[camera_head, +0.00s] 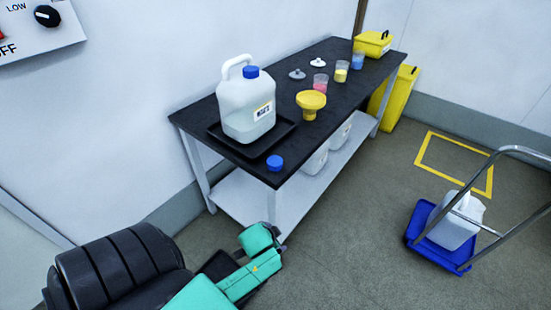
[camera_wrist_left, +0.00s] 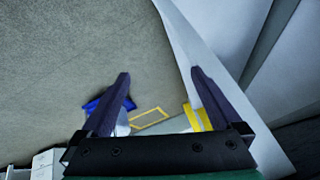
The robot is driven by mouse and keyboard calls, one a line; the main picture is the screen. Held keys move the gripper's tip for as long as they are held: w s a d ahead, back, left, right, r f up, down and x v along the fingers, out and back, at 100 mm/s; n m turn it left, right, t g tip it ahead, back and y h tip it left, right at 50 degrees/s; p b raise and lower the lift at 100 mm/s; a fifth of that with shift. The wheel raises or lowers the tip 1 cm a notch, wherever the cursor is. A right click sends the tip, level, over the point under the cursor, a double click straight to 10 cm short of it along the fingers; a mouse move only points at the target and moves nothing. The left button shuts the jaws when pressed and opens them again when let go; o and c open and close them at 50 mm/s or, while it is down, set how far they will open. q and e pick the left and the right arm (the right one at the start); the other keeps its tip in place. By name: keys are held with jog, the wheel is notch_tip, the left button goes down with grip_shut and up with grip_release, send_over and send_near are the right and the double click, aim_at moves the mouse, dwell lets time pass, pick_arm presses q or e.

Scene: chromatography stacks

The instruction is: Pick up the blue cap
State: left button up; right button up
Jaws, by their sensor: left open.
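A small round blue cap (camera_head: 275,162) lies alone on the near front corner of the black tabletop. A second blue cap (camera_head: 251,72) sits on the neck of the large white jug (camera_head: 239,102). My left gripper (camera_wrist_left: 160,74) shows in the left wrist view with its two dark fingers spread wide and nothing between them. The loose cap is not visible in that view. In the head view my teal left arm is low, below and in front of the table; its fingers cannot be made out there. My right gripper is not in view.
The jug stands in a black tray (camera_head: 224,138) on the table (camera_head: 203,120). White containers sit on the lower shelf. A trolley with a blue base (camera_head: 418,225) is at right. Floor between is clear.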

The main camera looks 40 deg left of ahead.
pick_arm(q)
notch_tip(320, 180, up, 17)
jog(key=w+t+y+b, duration=0.1)
jog(key=w+t+b, duration=0.1)
jog(key=t+b, duration=0.1)
jog(key=w+a+r+m+t, duration=0.2)
jog(key=w+r+m+t, duration=0.2)
jog(key=w+r+t, duration=0.55)
jog(key=w+d+r+m+t+h, duration=0.1)
jog(key=d+r+m+h, duration=0.3)
jog(key=r+m, duration=0.35)
jog(key=w+d+r+m+t+h, duration=0.1)
jog(key=d+r+m+h, duration=0.3)
jog(key=r+m, duration=0.3)
jog(key=m+g+y, duration=0.6)
jog(key=m+g, duration=0.8)
jog(key=g, duration=0.2)
send_near(275, 160)
jog(key=p+x, duration=0.3)
jog(key=x, duration=0.6)
jog(key=shift+d, duration=0.1)
jog(key=c, duration=1.4)
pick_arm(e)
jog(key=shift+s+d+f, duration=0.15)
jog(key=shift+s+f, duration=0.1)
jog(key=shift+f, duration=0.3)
